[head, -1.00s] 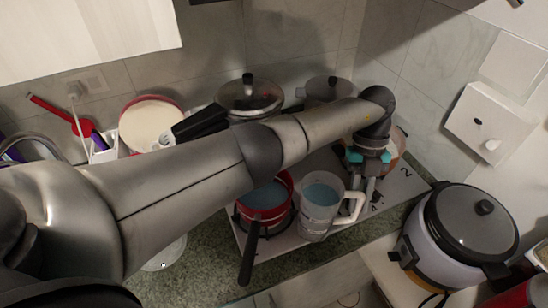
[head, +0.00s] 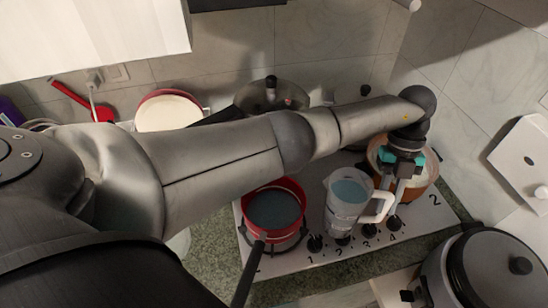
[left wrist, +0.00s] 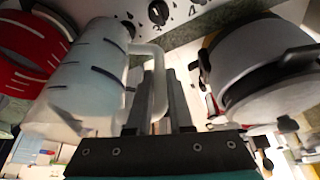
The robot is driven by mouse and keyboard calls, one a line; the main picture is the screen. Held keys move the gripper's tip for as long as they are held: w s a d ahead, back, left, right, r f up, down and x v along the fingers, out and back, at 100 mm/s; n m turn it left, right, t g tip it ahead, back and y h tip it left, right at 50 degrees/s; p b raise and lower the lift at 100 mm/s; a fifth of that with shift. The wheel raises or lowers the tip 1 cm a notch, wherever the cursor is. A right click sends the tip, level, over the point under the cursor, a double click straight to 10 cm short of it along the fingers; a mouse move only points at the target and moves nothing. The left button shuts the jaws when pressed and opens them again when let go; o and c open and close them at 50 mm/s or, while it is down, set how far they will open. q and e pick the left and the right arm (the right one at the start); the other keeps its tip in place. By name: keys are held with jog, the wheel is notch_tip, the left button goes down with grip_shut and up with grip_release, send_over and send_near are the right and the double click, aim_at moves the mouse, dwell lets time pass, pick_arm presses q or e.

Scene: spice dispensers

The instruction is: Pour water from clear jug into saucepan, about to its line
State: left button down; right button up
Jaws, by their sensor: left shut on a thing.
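The clear jug (head: 341,215) holds bluish water and shows dark marks on its side in the left wrist view (left wrist: 88,75). It looks nearly upright, just right of the saucepan and above the hob. My left gripper (head: 392,190) is shut on the jug's pale handle (left wrist: 158,82). The red saucepan (head: 302,197) sits on the hob with its dark handle toward me; it has water in it. I cannot make out its line. Part of the saucepan shows at the upper left of the left wrist view (left wrist: 32,38). My right gripper is not in view.
The white hob (head: 300,262) has knobs along its front edge. An orange-brown pot (head: 424,184) stands behind my gripper, with lidded pots (head: 272,95) at the back. A rice cooker (head: 480,270) is at the lower right.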

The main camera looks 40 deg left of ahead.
aim_at(371, 188)
pick_arm(q)
jog(key=shift+s+a+r+t+h+p, duration=0.1)
jog(key=shift+a+r+t+h+p, duration=0.15)
jog(key=shift+r+p, duration=0.4)
jog(key=shift+s+a+r+t+h+p, duration=0.15)
jog(key=shift+r+h+p, duration=0.15)
jog(key=shift+p, duration=0.6)
jog(key=shift+s+a+r+t+h+p, duration=0.15)
jog(key=shift+r+h+p, duration=0.25)
jog(key=shift+p, duration=0.4)
jog(key=shift+s+a+r+m+t+h+p, duration=0.25)
jog(key=shift+a+r+m+h+p, duration=0.25)
jog(key=shift+a+h+p, duration=0.45)
jog(key=shift+a+r, duration=0.1)
jog(key=shift+r, duration=0.1)
jog(key=shift+s+a+r+t+h, duration=0.2)
jog(key=shift+a+t+h, duration=0.1)
jog(key=shift+h, duration=0.2)
jog(key=shift+s+a+r+h, duration=0.15)
jog(key=shift+s+a+h, duration=0.15)
jog(key=shift+a, duration=0.1)
jog(key=shift+a, duration=0.2)
